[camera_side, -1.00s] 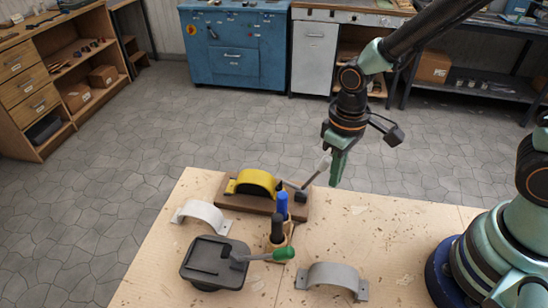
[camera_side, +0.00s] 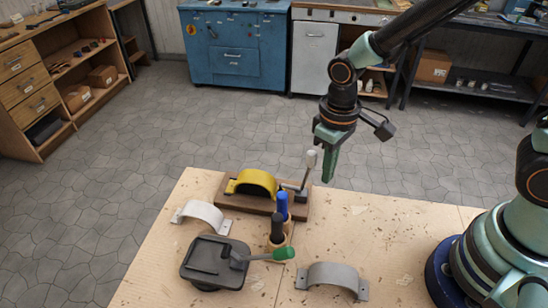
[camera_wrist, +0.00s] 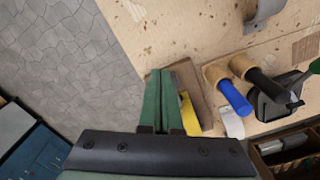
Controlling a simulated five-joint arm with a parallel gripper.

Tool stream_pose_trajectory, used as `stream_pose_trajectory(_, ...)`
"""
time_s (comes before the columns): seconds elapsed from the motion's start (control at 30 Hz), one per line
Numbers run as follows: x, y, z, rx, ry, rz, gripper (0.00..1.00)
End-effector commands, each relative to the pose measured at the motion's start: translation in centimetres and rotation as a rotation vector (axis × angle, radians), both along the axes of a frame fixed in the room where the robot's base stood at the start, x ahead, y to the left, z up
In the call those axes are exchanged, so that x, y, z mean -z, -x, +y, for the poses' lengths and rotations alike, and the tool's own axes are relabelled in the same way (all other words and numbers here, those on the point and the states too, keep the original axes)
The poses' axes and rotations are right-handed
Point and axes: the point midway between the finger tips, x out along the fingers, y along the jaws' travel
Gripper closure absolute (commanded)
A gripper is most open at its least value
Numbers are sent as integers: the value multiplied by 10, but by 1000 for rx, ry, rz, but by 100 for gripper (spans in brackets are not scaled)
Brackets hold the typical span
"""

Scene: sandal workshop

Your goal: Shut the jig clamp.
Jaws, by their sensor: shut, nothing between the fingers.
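The jig is a brown wooden base (camera_side: 228,201) near the table's back edge, with a yellow strap (camera_side: 257,179) arched over a dark form. At its right end is the clamp, whose lever (camera_side: 307,172) stands nearly upright with a pale grip on top. My gripper (camera_side: 328,180) is shut and empty, pointing down just right of the lever, with a small gap in the side view. In the wrist view my gripper (camera_wrist: 160,72) covers part of the base (camera_wrist: 192,82) and the yellow strap (camera_wrist: 187,115); I cannot make out the lever there.
Blue-handled (camera_side: 282,204) and black-handled (camera_side: 277,228) tools stand upright in front of the jig. A black fixture (camera_side: 208,262) with a green-handled lever (camera_side: 282,254) sits nearer. Grey arched brackets lie at left (camera_side: 203,215) and front right (camera_side: 334,278). The table's right part is clear.

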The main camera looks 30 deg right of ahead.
Motion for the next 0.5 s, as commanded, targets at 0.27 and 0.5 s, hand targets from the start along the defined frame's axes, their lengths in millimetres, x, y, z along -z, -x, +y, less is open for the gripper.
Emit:
stream_pose_trajectory(0.27,-26,2,-3,1,-1,-4,100)
stream_pose_trajectory(0.5,-47,5,-5,1,-1,-4,100)
